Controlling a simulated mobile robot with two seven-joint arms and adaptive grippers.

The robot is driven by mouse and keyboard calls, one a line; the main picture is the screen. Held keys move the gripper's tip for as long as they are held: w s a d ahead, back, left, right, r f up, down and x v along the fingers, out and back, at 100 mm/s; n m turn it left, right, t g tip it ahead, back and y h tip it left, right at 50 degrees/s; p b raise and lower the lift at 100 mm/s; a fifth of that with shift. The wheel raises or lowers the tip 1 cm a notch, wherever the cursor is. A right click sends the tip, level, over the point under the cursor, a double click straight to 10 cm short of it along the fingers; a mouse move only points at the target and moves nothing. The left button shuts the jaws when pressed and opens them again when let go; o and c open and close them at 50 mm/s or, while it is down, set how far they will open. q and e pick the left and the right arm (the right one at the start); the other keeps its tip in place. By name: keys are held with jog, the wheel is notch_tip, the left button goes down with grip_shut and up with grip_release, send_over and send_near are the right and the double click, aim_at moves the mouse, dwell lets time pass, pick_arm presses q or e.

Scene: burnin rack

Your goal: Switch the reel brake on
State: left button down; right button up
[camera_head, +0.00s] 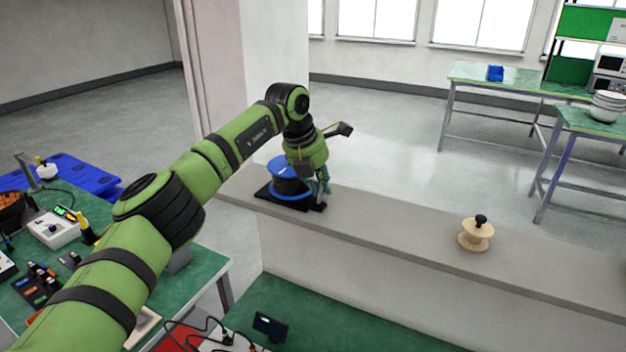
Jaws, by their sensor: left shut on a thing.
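A blue-rimmed reel with dark winding (288,178) sits on a black base (265,192) on the grey ledge. My left arm reaches over from the left, and my left gripper (322,190) points down at the right side of the reel. Its fingers are shut on a small part at the right end of the base, by the reel brake. The fingers mostly hide this part, and I cannot tell the brake's setting. My right gripper is not in view.
A wooden spool with a black knob (476,234) stands on the grey ledge (390,218) to the right. The ledge between is clear. A green bench (200,285) with instruments and tools lies at the left. Green tables (520,84) stand at the back right.

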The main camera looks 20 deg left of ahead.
pick_arm(q)
jog(key=shift+s+d+f+g, duration=0.15)
jog(key=shift+f+g, duration=0.15)
jog(key=shift+f, duration=0.2)
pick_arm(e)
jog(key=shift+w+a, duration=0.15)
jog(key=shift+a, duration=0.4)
pick_arm(q)
jog(key=c, duration=1.2)
grip_release()
jog(key=shift+c, duration=0.2)
jog(key=shift+d+r, duration=0.1)
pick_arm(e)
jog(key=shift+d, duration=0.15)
pick_arm(q)
jog(key=shift+r, duration=0.15)
jog(key=v, duration=1.2)
